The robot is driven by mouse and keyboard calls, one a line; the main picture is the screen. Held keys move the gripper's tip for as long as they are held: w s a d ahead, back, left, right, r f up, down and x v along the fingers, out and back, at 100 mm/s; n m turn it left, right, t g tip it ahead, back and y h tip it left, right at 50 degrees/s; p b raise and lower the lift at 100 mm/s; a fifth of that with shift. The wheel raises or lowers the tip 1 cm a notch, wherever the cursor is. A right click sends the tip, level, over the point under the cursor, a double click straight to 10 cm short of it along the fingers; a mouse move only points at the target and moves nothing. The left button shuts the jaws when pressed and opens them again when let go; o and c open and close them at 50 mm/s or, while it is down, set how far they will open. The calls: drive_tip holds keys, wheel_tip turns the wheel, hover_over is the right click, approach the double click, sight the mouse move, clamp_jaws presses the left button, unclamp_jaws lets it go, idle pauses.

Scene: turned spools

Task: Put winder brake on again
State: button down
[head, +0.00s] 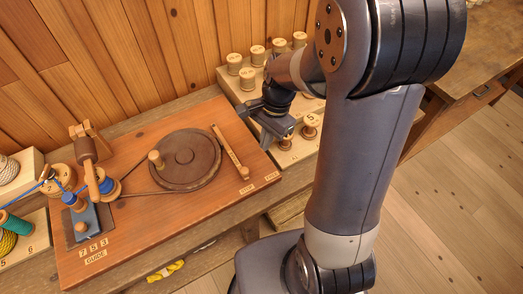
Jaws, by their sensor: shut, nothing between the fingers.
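The winder stands on a reddish wooden board (130,235). It has a dark round wheel (190,170) with an upright wooden handle, and a cord runs from the wheel to the spool end at the left. A slim wooden lever with a knob (229,152), which looks like the brake, lies slanted on the board right of the wheel, apart from its rim. Two small labels sit near its knob end, too small to read surely. My gripper (284,143) is shut and empty beyond the board's right edge, right of the lever and beside the spool rack. Its fingertips are partly hard to make out.
A stepped rack (228,83) with several wooden spools stands behind and around my gripper. Thread spools (15,222) in trays stand at far left. A blue-wound bobbin (107,187) sits on the winder. A yellow skein (165,271) lies below the board. A wooden wall closes the back.

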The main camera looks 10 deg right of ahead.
drive_tip(key=v, duration=0.5)
drive_tip(key=shift+w+d+f, duration=0.1)
drive_tip(key=shift+d+f, duration=0.05)
drive_tip(key=shift+d, duration=0.1)
drive_tip(key=x, duration=1)
drive_tip(key=shift+a, duration=0.2)
drive_tip(key=shift+s+a, duration=0.25)
drive_tip(key=shift+a, duration=0.3)
drive_tip(key=shift+s+a, duration=0.3)
drive_tip(key=shift+a, duration=0.2)
drive_tip(key=shift+s+a+f, duration=0.1)
drive_tip(key=shift+s+a, duration=0.1)
drive_tip(key=shift+a, duration=0.2)
